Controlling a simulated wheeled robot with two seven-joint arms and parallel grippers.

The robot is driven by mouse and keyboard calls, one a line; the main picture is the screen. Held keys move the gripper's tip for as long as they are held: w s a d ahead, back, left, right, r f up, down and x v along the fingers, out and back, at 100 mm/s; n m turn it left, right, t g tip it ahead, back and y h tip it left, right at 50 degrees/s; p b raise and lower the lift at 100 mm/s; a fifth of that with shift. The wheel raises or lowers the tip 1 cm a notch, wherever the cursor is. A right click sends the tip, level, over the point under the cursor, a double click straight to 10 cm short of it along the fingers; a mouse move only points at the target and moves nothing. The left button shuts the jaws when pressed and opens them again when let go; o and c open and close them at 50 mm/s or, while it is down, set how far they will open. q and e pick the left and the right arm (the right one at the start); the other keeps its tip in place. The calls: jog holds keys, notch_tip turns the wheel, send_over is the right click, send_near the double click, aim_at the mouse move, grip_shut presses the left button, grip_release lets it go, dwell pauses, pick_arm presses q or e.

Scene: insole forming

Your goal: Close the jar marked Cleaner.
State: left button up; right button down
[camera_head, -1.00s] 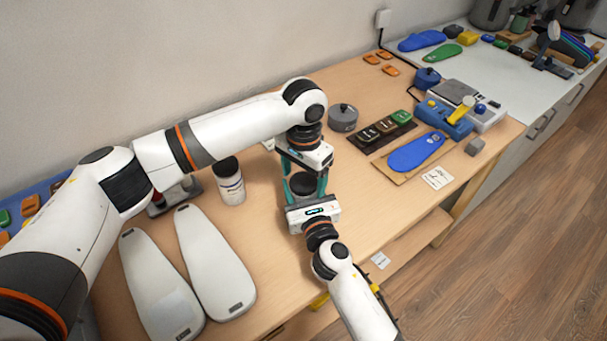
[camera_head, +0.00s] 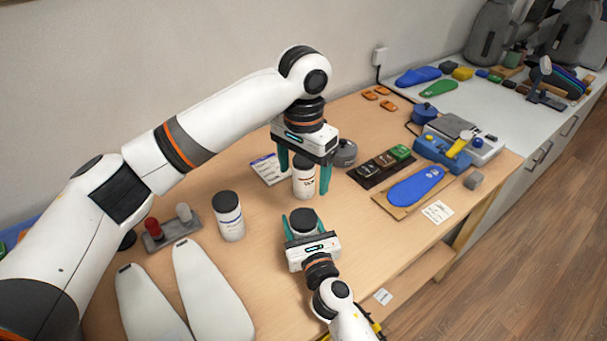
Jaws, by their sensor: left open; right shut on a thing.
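My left gripper (camera_head: 305,175) is open and empty, fingers pointing down. A white jar (camera_head: 304,186) with a printed label shows between its fingers in the picture; whether it stands behind them or between them is hard to tell. My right gripper (camera_head: 302,222) is shut on a jar with a dark round top (camera_head: 303,218), near the front of the table and below the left gripper in the picture. The gripper hides most of this jar and its label. Another white jar (camera_head: 230,222) with a dark lid stands upright to the left. I cannot read any jar's name.
Two pale insole forms (camera_head: 210,295) lie at the front left, by a small rack (camera_head: 170,228) with a red and a white knob. A grey round pot (camera_head: 345,153), a dark tray (camera_head: 382,165) and a blue insole (camera_head: 416,186) lie to the right. A paper card (camera_head: 268,168) lies behind.

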jog(key=shift+c, duration=2.2)
grip_release()
jog(key=shift+s, duration=0.15)
jog(key=b+v, duration=0.1)
jog(key=v, duration=1)
jog(key=shift+s+d, duration=0.15)
jog(key=shift+s, duration=0.2)
